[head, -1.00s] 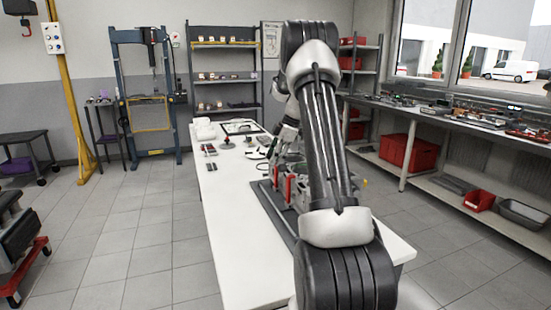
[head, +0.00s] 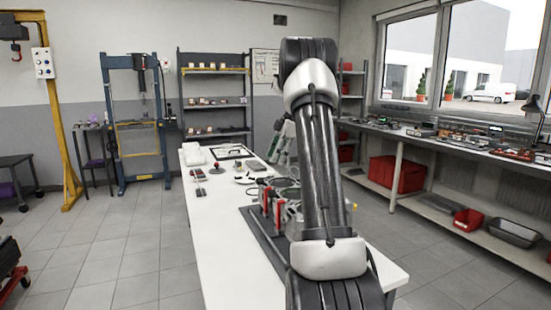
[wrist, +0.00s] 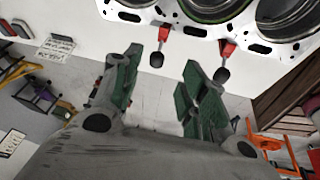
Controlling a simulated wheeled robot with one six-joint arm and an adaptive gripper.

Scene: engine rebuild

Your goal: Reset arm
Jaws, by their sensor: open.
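My gripper (wrist: 163,62) shows in the wrist view with its two green-padded fingers spread apart and nothing between them. In the head view my gripper (head: 284,142) is small and partly hidden behind my raised arm, above the far part of the white workbench (head: 215,240). The arm stands up in front of the camera and covers much of the bench's right side. An engine part with round bores (wrist: 205,8) lies at the top edge of the wrist view, beyond the fingertips and apart from them. Two red-and-black pieces (wrist: 223,62) stick out below it.
A dark mat (head: 262,229) with red and metal parts lies on the bench beside my arm. Small tools and a white bundle (head: 193,155) lie farther back. A side counter (head: 440,140) runs along the right. Open tiled floor lies left of the bench.

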